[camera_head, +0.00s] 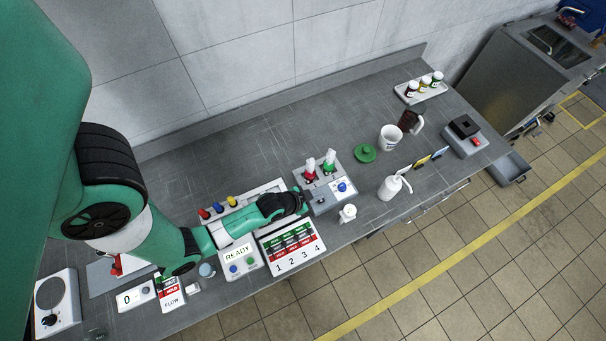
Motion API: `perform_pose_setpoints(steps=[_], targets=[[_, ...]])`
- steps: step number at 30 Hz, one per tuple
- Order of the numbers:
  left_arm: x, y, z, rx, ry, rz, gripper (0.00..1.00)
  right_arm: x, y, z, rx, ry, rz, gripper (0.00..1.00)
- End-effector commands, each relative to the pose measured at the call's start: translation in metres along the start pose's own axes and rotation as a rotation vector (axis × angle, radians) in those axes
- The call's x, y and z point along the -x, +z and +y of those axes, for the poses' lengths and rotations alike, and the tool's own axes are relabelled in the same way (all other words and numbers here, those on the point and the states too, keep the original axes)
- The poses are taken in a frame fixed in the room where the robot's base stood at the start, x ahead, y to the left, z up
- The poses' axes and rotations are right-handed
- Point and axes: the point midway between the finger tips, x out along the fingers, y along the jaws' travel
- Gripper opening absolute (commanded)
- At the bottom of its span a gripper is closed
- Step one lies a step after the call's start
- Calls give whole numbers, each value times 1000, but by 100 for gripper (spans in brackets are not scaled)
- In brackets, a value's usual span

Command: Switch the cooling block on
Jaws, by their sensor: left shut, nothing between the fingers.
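No readable label marks the cooling block. A grey unit (321,179) near the middle of the bench holds a red-based and a green-based white-topped piece, with a blue button (342,187) at its right. A smaller grey unit (466,140) at the right carries a black block (464,126) and a red switch (475,142); it could be the cooling block. My left gripper (307,198) is shut and empty, at the left front edge of the middle unit. I cannot tell whether it touches. Its arm hides part of the panel behind it.
Left of the middle unit stand a READY box (239,256) and a numbered panel (292,248). A white cup (390,137), green disc (365,153), dark jug (410,121), white bottle (391,188) and bottle tray (422,92) stand to the right. The bench's back middle is clear.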

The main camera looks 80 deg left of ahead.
Motion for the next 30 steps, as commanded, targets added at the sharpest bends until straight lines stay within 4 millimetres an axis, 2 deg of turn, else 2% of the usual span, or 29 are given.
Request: perform_pose_setpoints(steps=[1, 3, 9, 12, 18, 26, 30], targets=[[17, -17, -2, -2, 1, 0, 0, -18, -17, 0, 0, 0, 1, 100], [30, -8, -1, 0, 0, -1, 0, -13, -13, 0, 0, 0, 2, 100], [76, -7, 0, 0, 0, -1, 0, -18, -16, 0, 0, 0, 0, 100], [92, -6, 0, 0, 0, -1, 0, -19, -17, 0, 0, 0, 0, 100], [106, -7, 0, 0, 0, 1, 0, -19, -18, 0, 0, 0, 0, 100], [107, -6, 0, 0, 0, 0, 0, -19, -18, 0, 0, 0, 1, 100], [112, 4, 0, -6, 9, -5, 0, -16, -15, 0, 0, 0, 1, 100]])
